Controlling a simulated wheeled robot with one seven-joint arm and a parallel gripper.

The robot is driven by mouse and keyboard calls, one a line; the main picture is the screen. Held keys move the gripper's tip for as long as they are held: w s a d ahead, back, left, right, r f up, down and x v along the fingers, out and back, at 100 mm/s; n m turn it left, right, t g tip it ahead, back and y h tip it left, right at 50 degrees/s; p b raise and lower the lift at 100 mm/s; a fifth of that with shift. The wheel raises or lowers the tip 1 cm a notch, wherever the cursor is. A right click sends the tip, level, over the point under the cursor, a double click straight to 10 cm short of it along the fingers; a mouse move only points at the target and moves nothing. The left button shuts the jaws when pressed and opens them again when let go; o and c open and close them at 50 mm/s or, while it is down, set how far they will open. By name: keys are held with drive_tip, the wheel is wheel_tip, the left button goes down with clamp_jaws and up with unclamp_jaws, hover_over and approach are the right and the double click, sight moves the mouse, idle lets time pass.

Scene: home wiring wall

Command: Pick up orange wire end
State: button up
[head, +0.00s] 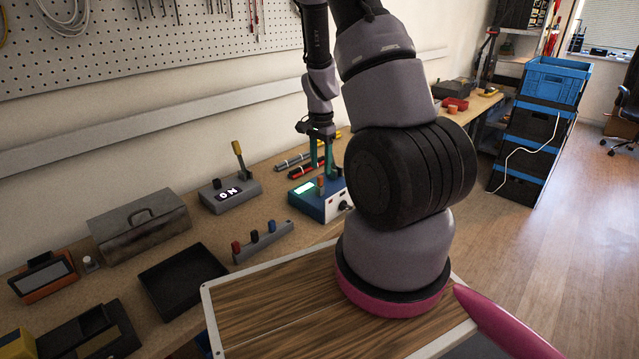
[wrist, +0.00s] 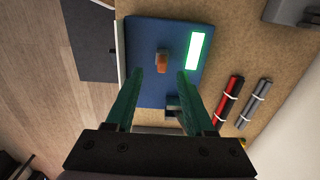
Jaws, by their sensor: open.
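The orange wire end (head: 320,182) stands up from the top of a blue box (head: 312,204) with a lit green display. In the wrist view the orange wire end (wrist: 162,62) is a short stub near the middle of the blue box (wrist: 150,96). My gripper (head: 323,170) has teal fingers and points down over the box. In the wrist view my gripper (wrist: 160,73) is open and empty. The orange end lies roughly midway between the fingertips, slightly beyond them in the picture. I cannot tell the exact height gap. My arm hides part of the box in the head view.
A red rod (wrist: 228,101) and a grey rod (wrist: 254,104) lie beside the box. A grey device (head: 229,196) with an upright yellow handle, a knobbed rack (head: 263,243), a toolbox (head: 140,226) and a black tray (head: 183,280) stand to the left. The pegboard wall is behind.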

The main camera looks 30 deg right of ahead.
sight(320, 176)
drive_tip(key=f, duration=0.5)
drive_tip(key=shift+w+f, duration=0.1)
drive_tip(key=shift+w, duration=0.1)
drive_tip(key=shift+c, duration=0.3)
clamp_jaws()
